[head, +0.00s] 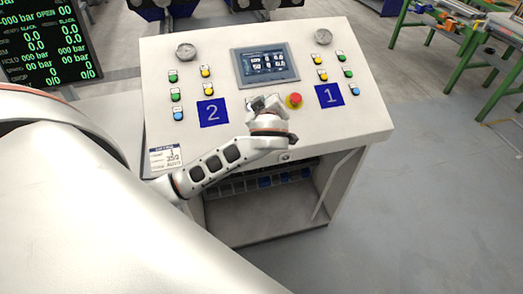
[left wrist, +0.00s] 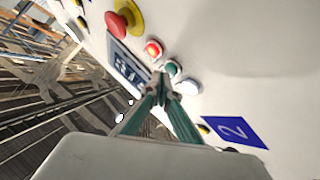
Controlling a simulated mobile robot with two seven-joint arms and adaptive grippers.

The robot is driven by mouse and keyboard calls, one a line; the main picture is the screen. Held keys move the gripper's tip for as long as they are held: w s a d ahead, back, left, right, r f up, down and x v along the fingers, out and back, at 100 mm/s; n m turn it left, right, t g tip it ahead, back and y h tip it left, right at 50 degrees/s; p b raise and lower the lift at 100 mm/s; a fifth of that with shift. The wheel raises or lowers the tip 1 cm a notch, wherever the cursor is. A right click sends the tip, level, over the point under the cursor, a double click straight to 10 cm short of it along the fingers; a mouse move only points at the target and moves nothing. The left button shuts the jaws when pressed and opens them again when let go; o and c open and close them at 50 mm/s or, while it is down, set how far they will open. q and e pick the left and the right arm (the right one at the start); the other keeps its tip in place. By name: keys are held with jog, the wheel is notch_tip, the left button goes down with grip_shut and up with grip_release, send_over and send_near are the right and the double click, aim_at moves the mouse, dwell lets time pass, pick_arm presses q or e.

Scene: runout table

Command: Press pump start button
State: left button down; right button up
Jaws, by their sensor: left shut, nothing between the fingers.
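The control console (head: 350,115) has a sloped white panel with buttons in several groups. My left gripper (head: 265,103) is shut and empty over the middle of the panel, below the screen. In the left wrist view its fingertips (left wrist: 163,76) point at a short row of a red button (left wrist: 153,48), a green button (left wrist: 171,69) and a white button (left wrist: 190,87). The tips are closest to the green button and partly overlap it; I cannot tell whether they touch it. No pump start label is readable. In the head view my gripper mostly hides this row. My right gripper is not in view.
A red emergency stop (head: 294,99) sits just right of my gripper; its yellow collar shows in the left wrist view (left wrist: 130,18). A screen (head: 265,64) is above. Blue plates marked 2 (head: 212,112) and 1 (head: 329,95) flank the middle. Grey floor (head: 430,190) lies clear at right.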

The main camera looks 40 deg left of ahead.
pick_arm(q)
jog(key=shift+w+a+f, duration=0.1)
jog(key=shift+f, duration=0.3)
dwell(0.3)
jog(key=shift+r, duration=0.1)
jog(key=shift+s+d+r+p, duration=0.2)
jog(key=shift+r+p, duration=0.35)
jog(key=shift+r, duration=0.2)
jog(key=shift+s+d+r+p, duration=0.2)
jog(key=shift+r+p, duration=0.3)
jog(key=shift+p, duration=0.1)
jog(key=shift+s+d+r+p, duration=0.15)
jog(key=shift+d+r+p, duration=0.05)
jog(key=shift+r+p, duration=0.35)
jog(key=r, duration=0.2)
jog(key=s+d+r, duration=0.1)
jog(key=shift+d+r, duration=0.1)
jog(key=shift+r, duration=0.1)
